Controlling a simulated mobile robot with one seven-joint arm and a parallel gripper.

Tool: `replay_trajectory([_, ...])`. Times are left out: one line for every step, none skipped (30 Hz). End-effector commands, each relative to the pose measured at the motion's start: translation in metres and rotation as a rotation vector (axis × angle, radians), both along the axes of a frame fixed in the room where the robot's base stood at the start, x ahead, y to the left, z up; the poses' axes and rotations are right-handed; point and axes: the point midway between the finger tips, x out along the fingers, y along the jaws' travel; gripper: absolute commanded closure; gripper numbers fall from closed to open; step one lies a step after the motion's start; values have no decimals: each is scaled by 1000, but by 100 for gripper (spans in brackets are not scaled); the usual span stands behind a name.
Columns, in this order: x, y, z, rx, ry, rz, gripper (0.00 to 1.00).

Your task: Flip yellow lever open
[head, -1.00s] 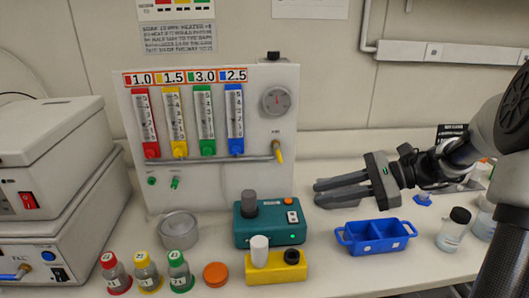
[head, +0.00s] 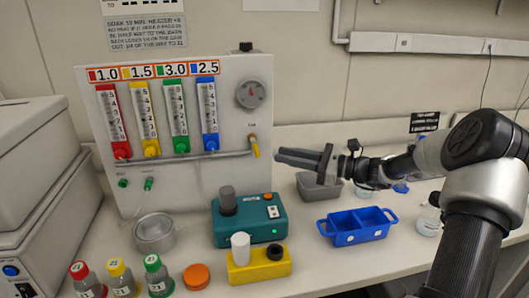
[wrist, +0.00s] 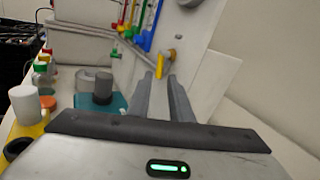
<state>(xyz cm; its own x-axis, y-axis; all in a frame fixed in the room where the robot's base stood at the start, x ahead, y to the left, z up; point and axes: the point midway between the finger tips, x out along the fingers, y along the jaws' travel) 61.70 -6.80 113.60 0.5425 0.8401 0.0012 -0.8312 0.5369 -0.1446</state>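The yellow lever (head: 256,150) hangs down from a brass valve (head: 251,138) at the lower right of the white flowmeter panel (head: 230,95). In the wrist view the lever (wrist: 160,66) shows just beyond my fingertips, nearly in line with the gap between them. My gripper (head: 279,156) is to the right of the lever in the head view, at about the height of its lower end, pointing left towards the panel. In the wrist view my gripper (wrist: 160,75) has its two fingers apart with nothing between them. Whether a finger touches the lever cannot be told.
Below my gripper stand a teal device (head: 246,220), a blue tray (head: 340,230), a grey bin (head: 310,188) and a yellow block (head: 250,270). Several capped bottles (head: 120,278) stand at the front left. Air around the lever looks clear.

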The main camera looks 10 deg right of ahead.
Motion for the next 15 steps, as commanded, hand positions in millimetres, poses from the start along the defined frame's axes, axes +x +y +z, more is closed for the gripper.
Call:
replay_trajectory([6, 11, 0, 0, 0, 4, 81])
replay_trajectory([9, 16, 0, 0, 0, 4, 81])
replay_trajectory([14, 23, 0, -1, -1, 4, 81])
replay_trajectory([17, 28, 0, 0, -1, 4, 81])
replay_trajectory([20, 32, 0, 0, -1, 3, 81])
replay_trajectory([23, 38, 0, 0, -1, 3, 81])
replay_trajectory([25, 41, 0, 0, -1, 3, 81])
replay_trajectory([28, 45, 0, -1, -1, 3, 81])
replay_trajectory([31, 48, -1, -2, 0, 2, 81])
replay_trajectory([32, 50, 0, -2, 0, 2, 81])
replay_trajectory([34, 53, 0, -1, -1, 1, 81])
replay_trajectory([35, 55, 0, -1, -1, 1, 81])
replay_trajectory([36, 57, 0, -1, -1, 1, 81])
replay_trajectory([37, 58, 0, -1, -1, 1, 81])
replay_trajectory([38, 59, 0, -1, 0, 0, 81])
